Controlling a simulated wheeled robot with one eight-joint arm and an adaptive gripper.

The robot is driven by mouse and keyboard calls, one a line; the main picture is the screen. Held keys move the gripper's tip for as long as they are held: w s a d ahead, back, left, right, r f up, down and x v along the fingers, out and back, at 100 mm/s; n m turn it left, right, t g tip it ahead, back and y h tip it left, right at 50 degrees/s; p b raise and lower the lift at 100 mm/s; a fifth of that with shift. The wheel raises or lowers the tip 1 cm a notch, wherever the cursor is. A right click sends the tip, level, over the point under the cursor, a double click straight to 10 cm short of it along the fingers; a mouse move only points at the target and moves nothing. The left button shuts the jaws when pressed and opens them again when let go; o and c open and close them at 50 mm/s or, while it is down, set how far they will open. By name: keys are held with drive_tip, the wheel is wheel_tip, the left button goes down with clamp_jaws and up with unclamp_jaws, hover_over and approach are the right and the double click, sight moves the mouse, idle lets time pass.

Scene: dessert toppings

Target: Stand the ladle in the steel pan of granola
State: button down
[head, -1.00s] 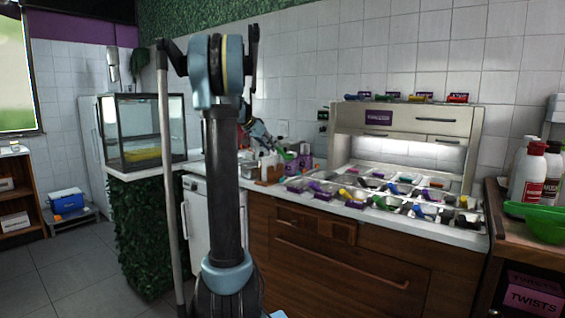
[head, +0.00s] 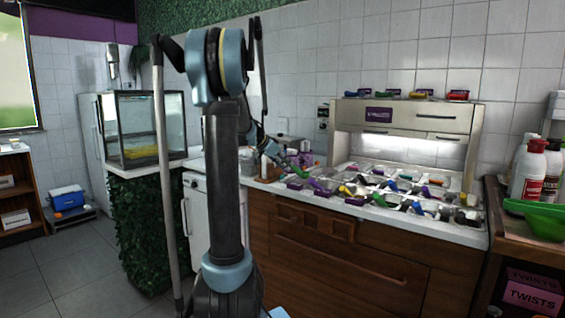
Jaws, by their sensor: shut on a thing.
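My arm reaches behind my own column to the left end of the topping counter. My gripper (head: 284,163) is small and dark there, shut on a green utensil (head: 302,173) that looks like the ladle. The utensil slants down to the right, close to the counter's left end; I cannot tell whether it touches anything. Rows of steel pans (head: 390,190) with toppings and coloured scoops are set in the counter. Their contents are too small to read, so I cannot tell which pan holds granola.
A raised hood (head: 405,115) with coloured scoops on top stands behind the pans. Containers (head: 268,165) crowd the counter's left end. A glass case (head: 148,130) stands at left. White bottles and a green bowl (head: 545,222) are at far right.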

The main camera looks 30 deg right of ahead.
drive_tip(key=shift+f, duration=3.25)
idle(0.9)
idle(0.5)
drive_tip(key=c, duration=1.3)
unclamp_jaws()
drive_tip(key=shift+c, duration=0.2)
drive_tip(key=o, duration=0.4)
drive_tip(key=shift+r, duration=4)
